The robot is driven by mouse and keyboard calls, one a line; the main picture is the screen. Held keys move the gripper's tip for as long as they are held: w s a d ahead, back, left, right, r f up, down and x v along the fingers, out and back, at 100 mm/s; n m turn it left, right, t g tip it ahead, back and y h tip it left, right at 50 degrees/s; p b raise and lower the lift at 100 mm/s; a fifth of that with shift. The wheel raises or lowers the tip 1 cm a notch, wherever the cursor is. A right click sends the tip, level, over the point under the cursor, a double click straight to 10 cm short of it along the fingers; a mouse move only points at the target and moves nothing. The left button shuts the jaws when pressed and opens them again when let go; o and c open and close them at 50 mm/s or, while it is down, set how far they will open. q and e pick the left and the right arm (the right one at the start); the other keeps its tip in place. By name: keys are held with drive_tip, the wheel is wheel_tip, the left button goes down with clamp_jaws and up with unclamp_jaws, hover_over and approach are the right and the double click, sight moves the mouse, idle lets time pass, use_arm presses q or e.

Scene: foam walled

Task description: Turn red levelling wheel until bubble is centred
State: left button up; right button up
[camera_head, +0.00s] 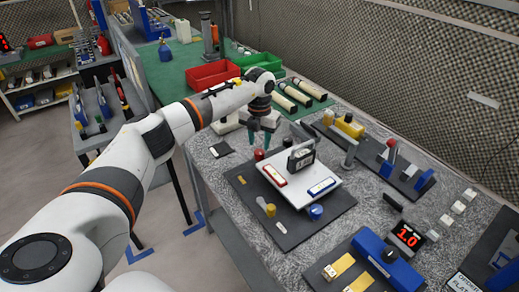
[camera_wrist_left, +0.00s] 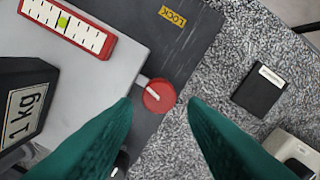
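The red levelling wheel (camera_wrist_left: 159,95) lies between my fingertips in the left wrist view, with clear gaps on both sides. It has a pale pointer line. In the head view the wheel (camera_head: 259,155) sits at the plate's far-left corner. My left gripper (camera_head: 262,137) is open just above it; its teal fingers (camera_wrist_left: 160,104) frame the wheel in the wrist view. The red-framed level vial (camera_wrist_left: 72,29) shows a yellow-green bubble close to its middle; exact centring is hard to judge. The white plate (camera_head: 322,171) carries this vial, a blue-framed vial (camera_head: 321,187) and a dark 1 kg weight (camera_head: 301,157).
The plate stands on a dark base (camera_head: 251,193) with a blue wheel (camera_head: 315,211) and a yellow LOCK label (camera_wrist_left: 173,17). A small black box (camera_wrist_left: 259,91) lies right of the wheel in the wrist view.

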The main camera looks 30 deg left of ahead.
sight(259, 151)
use_arm(q)
wheel_tip(259, 151, up, 8)
drive_tip(key=b, duration=0.1)
idle(0.7)
